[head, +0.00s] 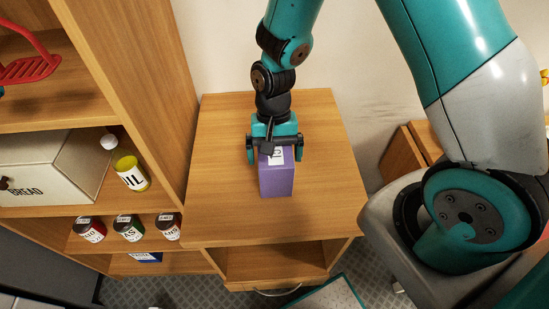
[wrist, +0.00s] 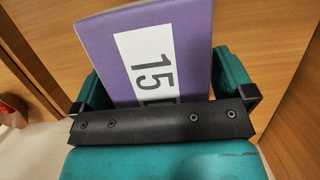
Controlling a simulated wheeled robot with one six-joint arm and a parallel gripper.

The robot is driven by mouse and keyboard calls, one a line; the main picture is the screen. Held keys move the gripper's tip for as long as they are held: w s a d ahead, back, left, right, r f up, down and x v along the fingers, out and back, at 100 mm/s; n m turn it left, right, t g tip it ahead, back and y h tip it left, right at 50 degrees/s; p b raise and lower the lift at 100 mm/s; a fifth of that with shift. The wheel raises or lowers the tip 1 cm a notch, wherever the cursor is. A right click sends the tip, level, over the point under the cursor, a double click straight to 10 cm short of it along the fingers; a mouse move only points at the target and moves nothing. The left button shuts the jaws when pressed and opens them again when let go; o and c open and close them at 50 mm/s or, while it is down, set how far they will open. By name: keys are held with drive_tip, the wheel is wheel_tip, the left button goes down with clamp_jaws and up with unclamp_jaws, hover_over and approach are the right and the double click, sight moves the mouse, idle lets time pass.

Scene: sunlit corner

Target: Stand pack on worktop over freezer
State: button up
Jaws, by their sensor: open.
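A purple pack (head: 277,178) with a white label stands upright on the wooden worktop (head: 225,195), near its middle. My gripper (head: 274,155) is above and around the top of the pack, with one finger on each side, and its jaws are open. In the wrist view the pack (wrist: 198,45) shows its purple face and a label reading "15" between the fingers of my gripper (wrist: 170,100). Whether the fingers touch the pack I cannot tell. I see no clear freezer; an open wooden compartment lies under the worktop.
The worktop around the pack is clear.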

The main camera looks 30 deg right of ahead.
drive_tip(key=shift+f, duration=0.3)
idle(0.4)
drive_tip(key=c, duration=1.3)
drive_tip(key=shift+r, duration=0.15)
drive_tip(key=shift+r+b, duration=1.15)
drive_tip(key=shift+r, duration=9)
